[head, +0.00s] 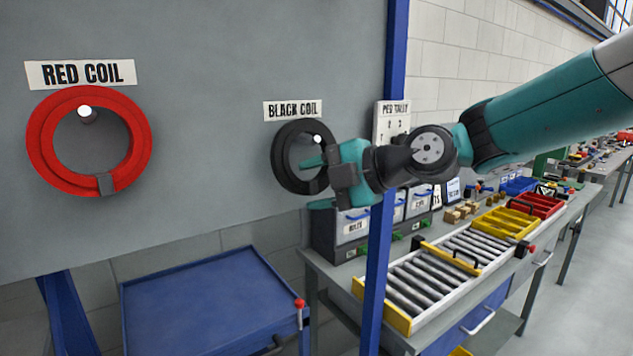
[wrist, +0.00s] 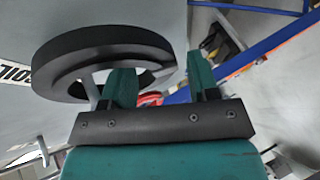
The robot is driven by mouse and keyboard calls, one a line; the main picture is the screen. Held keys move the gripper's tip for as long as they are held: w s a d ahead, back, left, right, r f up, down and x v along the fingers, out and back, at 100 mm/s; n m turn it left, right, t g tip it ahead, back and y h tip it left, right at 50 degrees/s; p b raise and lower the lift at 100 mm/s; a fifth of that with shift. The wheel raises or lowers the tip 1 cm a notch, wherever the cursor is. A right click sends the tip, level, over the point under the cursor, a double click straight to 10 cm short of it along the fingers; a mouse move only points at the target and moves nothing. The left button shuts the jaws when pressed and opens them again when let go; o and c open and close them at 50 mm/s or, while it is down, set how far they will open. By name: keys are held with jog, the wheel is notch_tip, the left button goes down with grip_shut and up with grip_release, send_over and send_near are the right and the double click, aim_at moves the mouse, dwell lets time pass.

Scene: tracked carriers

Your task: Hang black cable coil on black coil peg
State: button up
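The black cable coil (head: 284,158) is against the grey board under the "BLACK COIL" sign (head: 292,110). The light tip of the black coil peg (head: 317,139) shows at its upper right, and the coil appears to hang around the peg. In the wrist view the coil (wrist: 110,42) fills the upper left, with a pale rod (wrist: 88,90) in its opening. My gripper (head: 318,183) is at the coil's lower right, fingers apart. One finger overlaps the coil's opening and the other is outside the ring. In the wrist view my gripper (wrist: 163,82) shows a gap beside the coil's edge.
A red coil (head: 40,140) hangs on its peg (head: 86,113) at the left under a "RED COIL" sign (head: 80,73). A blue post (head: 380,250) stands right of the board. A blue cart (head: 200,300) is below. A bench with a roller conveyor (head: 430,280) and bins is at the right.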

jog(key=shift+o, duration=0.9)
jog(key=b+v, duration=0.6)
jog(key=v, duration=1.1)
jog(key=s+a+f+m+g+h, duration=0.3)
jog(key=s+f+m+h, duration=0.1)
jog(key=s+f+m, duration=0.6)
jog(key=s+d+f+m+g+h, duration=0.2)
jog(key=s+d+f+m+h, duration=0.1)
jog(key=s+f+m, duration=0.8)
jog(key=shift+f+g+h, duration=0.4)
jog(key=shift+f+h, duration=0.15)
jog(key=shift+h, duration=0.15)
